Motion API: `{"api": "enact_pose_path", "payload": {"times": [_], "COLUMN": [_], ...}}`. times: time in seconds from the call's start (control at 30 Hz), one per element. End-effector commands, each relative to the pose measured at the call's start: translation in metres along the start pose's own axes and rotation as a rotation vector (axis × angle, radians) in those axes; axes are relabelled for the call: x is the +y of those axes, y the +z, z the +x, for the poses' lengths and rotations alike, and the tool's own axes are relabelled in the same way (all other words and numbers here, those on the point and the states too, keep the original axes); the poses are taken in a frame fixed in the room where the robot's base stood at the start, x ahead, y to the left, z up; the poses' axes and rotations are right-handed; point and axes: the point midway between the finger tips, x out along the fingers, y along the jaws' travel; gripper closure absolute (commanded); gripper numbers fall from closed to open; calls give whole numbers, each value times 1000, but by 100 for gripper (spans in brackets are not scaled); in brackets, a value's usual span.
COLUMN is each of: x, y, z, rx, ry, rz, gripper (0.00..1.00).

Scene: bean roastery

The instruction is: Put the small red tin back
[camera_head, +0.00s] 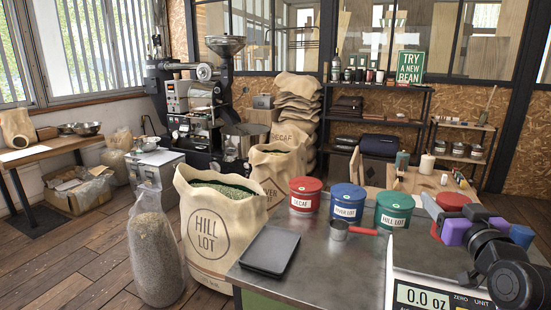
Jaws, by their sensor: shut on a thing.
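The small red tin (453,199) is at the right, its dark red lid showing above my gripper and a strip of red below. My gripper (452,219), with purple and pale blue-grey parts, is across the front of it and shut on it. The gripper hides most of the tin's body, and I cannot tell whether its base touches the counter. A larger red tin labelled DECAF (305,195), a blue tin (347,204) and a green tin labelled HILL LOT (394,210) stand upright in a row on the metal counter (325,270).
A scale (433,298) reading 0.0 oz stands at the front right, below my arm. A red-handled scoop (340,231) and a dark tray (270,251) lie on the counter. A blue container (521,236) is partly hidden at the right. Open sacks (215,240) stand left of the counter.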

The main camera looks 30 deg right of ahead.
Motion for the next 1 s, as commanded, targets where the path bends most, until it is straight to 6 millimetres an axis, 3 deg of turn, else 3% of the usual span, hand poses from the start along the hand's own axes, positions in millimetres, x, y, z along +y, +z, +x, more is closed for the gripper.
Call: {"api": "enact_pose_path", "payload": {"times": [0.23,0.47,0.67,0.8,1.0], "x": [-76,-180,-259,-302,-337], "y": [42,104,162,205,256], "z": [3,-20,-64,-108,-171], "rx": [10,27,33,32,27], "ry": [-123,-282,-403,-475,-546], "rz": [-1,9,20,26,21], "gripper": [95,95,95,95,95]}}
